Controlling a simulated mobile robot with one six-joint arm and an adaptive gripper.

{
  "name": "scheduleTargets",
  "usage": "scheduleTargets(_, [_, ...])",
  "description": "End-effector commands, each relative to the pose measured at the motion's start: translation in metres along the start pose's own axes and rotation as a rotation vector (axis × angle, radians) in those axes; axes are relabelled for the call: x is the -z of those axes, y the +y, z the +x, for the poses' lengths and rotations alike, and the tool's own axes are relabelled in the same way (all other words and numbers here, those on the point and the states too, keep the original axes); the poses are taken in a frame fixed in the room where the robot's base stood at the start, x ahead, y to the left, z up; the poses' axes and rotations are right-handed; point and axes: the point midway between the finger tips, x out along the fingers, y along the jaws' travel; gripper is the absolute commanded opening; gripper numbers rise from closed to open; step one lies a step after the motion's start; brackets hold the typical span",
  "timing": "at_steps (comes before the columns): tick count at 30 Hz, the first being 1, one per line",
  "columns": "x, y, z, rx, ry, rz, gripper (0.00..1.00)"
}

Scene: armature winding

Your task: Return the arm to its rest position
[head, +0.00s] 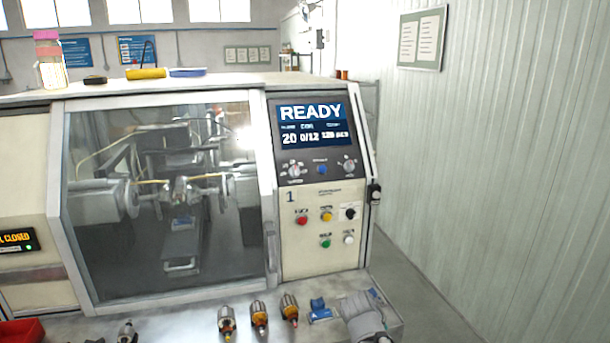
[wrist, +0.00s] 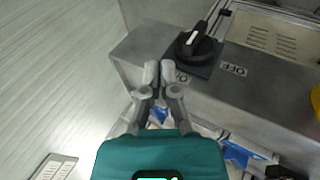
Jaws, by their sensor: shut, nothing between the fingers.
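My gripper (wrist: 158,68) shows in the wrist view, with its two grey fingers close together and nothing between them. The teal body (wrist: 160,155) of my wrist fills the bottom of that view. The fingertips appear just left of a black rotary switch (wrist: 196,44) on a grey metal surface; I see no clear contact. I cannot make out my arm or gripper in the head view. No marker for a rest position shows.
The winding machine has a closed clear door (head: 165,200) and a READY screen (head: 311,124). Several armatures (head: 259,317), a blue item (head: 319,309) and a grey item (head: 362,318) lie on the front ledge. A ribbed wall (head: 500,150) stands at right, with open floor beside the machine.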

Motion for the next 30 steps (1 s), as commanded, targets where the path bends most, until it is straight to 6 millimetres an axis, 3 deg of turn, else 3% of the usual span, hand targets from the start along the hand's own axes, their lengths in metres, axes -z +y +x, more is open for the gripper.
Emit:
scheduleTargets(2, [-0.014, 0.002, 0.007, 0.068, -0.049, 0.045, 0.0])
scheduleTargets(6, [-0.032, -0.018, 0.016, 0.213, -0.122, 0.133, 0.0])
scheduleTargets(15, [-0.049, -0.061, 0.011, 0.457, -0.236, 0.258, 0.0])
scheduleTargets(30, [-0.054, -0.063, 0.01, 0.501, -0.261, 0.292, 0.0])
